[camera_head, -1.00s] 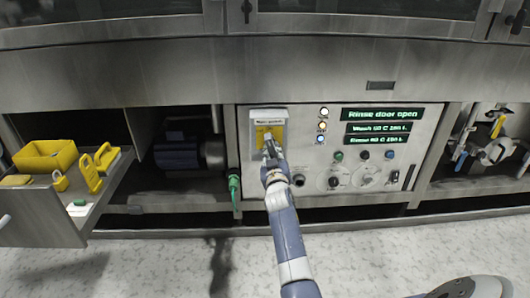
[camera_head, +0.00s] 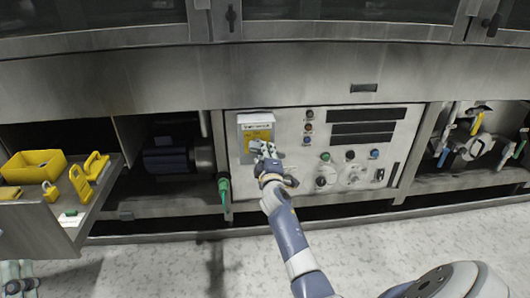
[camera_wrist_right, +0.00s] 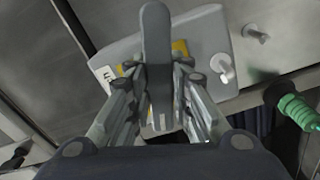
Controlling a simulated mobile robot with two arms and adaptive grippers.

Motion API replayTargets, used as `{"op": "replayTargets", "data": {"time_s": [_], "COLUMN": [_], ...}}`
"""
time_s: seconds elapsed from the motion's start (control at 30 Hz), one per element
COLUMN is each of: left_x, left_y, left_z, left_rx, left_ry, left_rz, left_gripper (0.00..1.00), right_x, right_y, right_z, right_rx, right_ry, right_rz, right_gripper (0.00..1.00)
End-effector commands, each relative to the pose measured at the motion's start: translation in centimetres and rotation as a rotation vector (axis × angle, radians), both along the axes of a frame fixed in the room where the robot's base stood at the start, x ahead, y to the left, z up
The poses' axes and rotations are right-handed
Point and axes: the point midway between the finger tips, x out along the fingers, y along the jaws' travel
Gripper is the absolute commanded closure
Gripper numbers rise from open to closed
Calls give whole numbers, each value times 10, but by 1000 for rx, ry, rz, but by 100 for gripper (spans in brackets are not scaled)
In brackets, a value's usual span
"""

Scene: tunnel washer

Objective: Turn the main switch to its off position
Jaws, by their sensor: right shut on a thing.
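The main switch is on a grey box with a yellow plate (camera_head: 257,134), at the upper left of the control panel. My right gripper (camera_head: 264,150) is at the lower part of this box and hides the handle in the head view. In the right wrist view the grey switch handle (camera_wrist_right: 157,45) stands between the two fingers of my right gripper (camera_wrist_right: 157,95), which is shut on it. The yellow plate shows partly behind the handle. Part of my left gripper (camera_head: 18,280) shows at the bottom left corner; its jaws are unclear.
The panel's displays (camera_head: 366,115) are dark, and its lamps (camera_head: 309,128) look unlit. Knobs and buttons sit to the right of my right gripper. A green connector (camera_head: 224,190) hangs at the panel's left edge. An open drawer (camera_head: 40,235) with yellow padlock-shaped items is at left.

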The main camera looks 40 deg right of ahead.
Motion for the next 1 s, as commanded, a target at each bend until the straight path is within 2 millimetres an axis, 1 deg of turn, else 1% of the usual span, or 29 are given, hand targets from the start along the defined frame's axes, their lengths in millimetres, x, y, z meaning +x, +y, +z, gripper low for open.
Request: {"op": "replayTargets", "data": {"time_s": [0.2, 0.5, 0.73, 1.0], "left_x": [15, 25, 27, 27], "left_y": [-1, -1, -1, -1], "left_z": [-21, -43, -49, -50], "left_rx": [39, 71, 80, 81], "left_ry": [135, 250, 282, 286], "left_rz": [7, 15, 16, 16], "left_gripper": [60, 60, 60, 60], "right_x": [-1, -1, -1, -1], "right_y": [-2, -3, -2, -3], "right_z": [6, 9, 9, 10], "right_rx": [-140, -254, -284, -288], "right_ry": [87, 156, 175, 176], "right_rz": [-2, -3, -3, -3], "right_gripper": [100, 100, 100, 100]}}
